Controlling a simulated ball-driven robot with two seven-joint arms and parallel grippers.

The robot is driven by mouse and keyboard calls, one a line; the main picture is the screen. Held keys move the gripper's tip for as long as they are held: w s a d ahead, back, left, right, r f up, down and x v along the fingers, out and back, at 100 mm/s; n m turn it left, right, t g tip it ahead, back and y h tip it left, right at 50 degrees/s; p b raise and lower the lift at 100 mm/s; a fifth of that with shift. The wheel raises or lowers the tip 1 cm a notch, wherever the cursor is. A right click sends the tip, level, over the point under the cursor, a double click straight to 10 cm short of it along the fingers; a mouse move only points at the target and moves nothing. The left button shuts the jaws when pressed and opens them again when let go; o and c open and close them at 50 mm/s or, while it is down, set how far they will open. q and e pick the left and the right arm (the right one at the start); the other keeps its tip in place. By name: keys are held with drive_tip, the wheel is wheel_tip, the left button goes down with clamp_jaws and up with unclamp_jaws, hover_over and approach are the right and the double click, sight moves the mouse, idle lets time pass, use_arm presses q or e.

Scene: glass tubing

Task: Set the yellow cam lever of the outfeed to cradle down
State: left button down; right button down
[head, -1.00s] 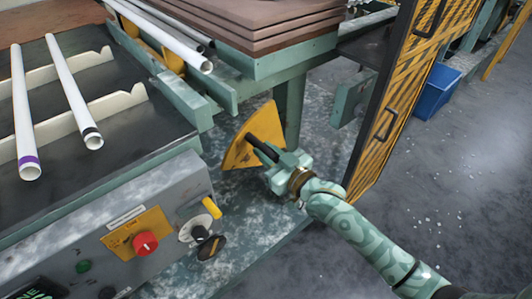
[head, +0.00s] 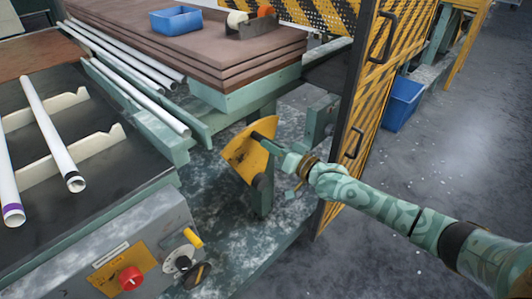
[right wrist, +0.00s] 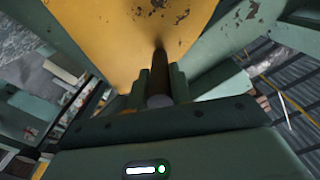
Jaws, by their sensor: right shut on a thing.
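The yellow cam lever of the outfeed shows in the head view as a chipped yellow plate (head: 243,158) with a dark handle (head: 262,139), below the stacked brown boards. My right gripper (head: 272,146) is shut on the dark handle, its arm reaching in from the lower right. In the right wrist view the handle (right wrist: 160,70) stands between the fingers, with the yellow plate (right wrist: 130,30) close behind it. The fingers hide part of the handle. My left gripper is not in view.
A yellow-black striped guard door (head: 375,130) stands close to the right arm. At the left, white tubes (head: 52,135) rest on notched cradle rails. A grey control panel (head: 110,250) with a red knob (head: 131,278) stands in front. Open floor lies at the right.

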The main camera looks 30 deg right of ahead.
drive_tip(key=shift+w+d, duration=0.1)
drive_tip(key=shift+d, duration=0.25)
drive_tip(key=c, duration=1.3)
unclamp_jaws()
drive_tip(key=shift+o, duration=0.2)
use_arm(q)
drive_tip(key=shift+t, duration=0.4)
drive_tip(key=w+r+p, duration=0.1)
drive_tip(key=p, duration=0.1)
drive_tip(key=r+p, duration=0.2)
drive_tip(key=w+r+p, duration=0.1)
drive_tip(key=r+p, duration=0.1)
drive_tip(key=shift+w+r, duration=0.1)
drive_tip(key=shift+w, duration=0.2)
use_arm(e)
drive_tip(key=v, duration=1.6)
